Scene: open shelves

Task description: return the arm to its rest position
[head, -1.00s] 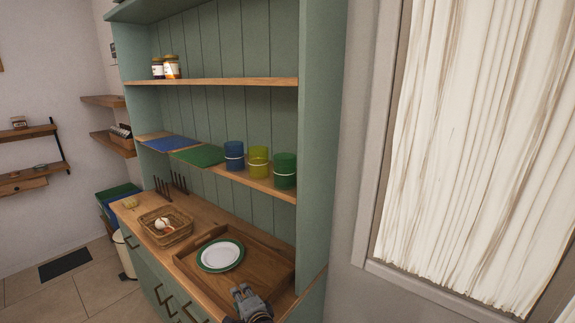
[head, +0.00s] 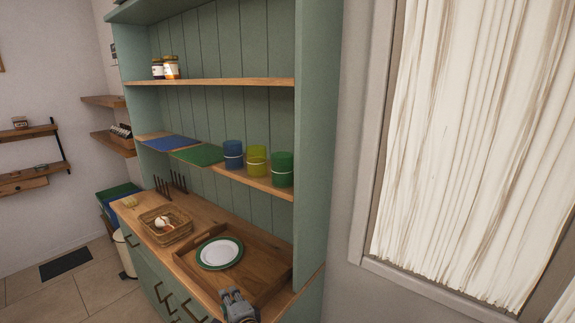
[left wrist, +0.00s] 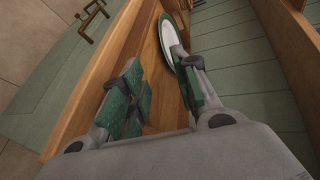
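My left gripper (head: 231,294) shows at the bottom of the head view, at the front right edge of the counter, close to the wooden tray (head: 270,283). In the left wrist view the gripper (left wrist: 163,72) has its green-padded fingers apart with nothing held between them. A white plate with a green rim (head: 219,253) lies in the tray, beyond the gripper. The plate also shows in the left wrist view (left wrist: 169,35), partly hidden by the right-hand finger. My right gripper is not in view.
A wicker basket (head: 178,237) holding small items stands left of the tray. Blue (head: 233,154), yellow (head: 256,161) and green (head: 282,169) cups stand on the shelf above, with jars (head: 171,68) higher up. The cabinet's side panel (head: 315,150) rises at the right.

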